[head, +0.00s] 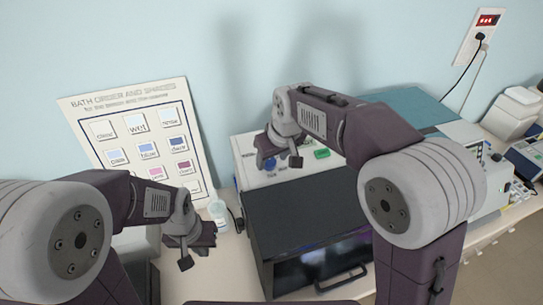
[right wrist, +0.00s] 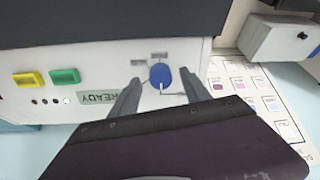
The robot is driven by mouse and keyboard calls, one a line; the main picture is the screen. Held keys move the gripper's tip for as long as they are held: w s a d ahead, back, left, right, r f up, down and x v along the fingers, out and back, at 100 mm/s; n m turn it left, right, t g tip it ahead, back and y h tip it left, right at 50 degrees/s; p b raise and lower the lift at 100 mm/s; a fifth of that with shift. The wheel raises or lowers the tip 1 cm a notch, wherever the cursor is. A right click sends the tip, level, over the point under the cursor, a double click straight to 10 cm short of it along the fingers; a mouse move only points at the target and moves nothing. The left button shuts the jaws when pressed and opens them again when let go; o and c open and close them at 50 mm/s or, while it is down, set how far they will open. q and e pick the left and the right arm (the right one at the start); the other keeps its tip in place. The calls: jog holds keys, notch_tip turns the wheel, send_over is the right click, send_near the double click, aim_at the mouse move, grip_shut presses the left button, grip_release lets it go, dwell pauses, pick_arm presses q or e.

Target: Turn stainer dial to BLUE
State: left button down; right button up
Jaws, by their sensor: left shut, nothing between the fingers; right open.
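The stainer (head: 243,147) has a light top panel and a dark front housing. Its blue dial (right wrist: 160,76) has a white pointer line and small labels around it that I cannot read. The dial also shows in the head view (head: 269,164), partly hidden by my right gripper. My right gripper (right wrist: 160,88) is open, with its fingertips on either side of the dial; I cannot tell whether they touch it. My left gripper (head: 188,256) is shut and empty, low at the left, away from the stainer's dial.
Green (right wrist: 64,76) and yellow (right wrist: 29,79) buttons and a READY display (right wrist: 98,98) sit beside the dial. A chart board (head: 75,115) leans on the wall. A clear bottle (head: 218,211) stands between my left gripper and the stainer. More equipment (head: 515,110) stands at the right.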

jog(key=shift+w+a+f, duration=0.15)
jog(key=shift+w+f, duration=0.6)
jog(key=shift+f, duration=0.05)
jog(key=shift+s+r, duration=0.15)
jog(key=shift+s, duration=0.55)
jog(key=shift+c, duration=0.3)
jog(key=c, duration=0.5)
jog(key=shift+w, duration=0.1)
grip_shut()
pick_arm(q)
jog(key=shift+s+r, duration=0.2)
jog(key=shift+r, duration=0.1)
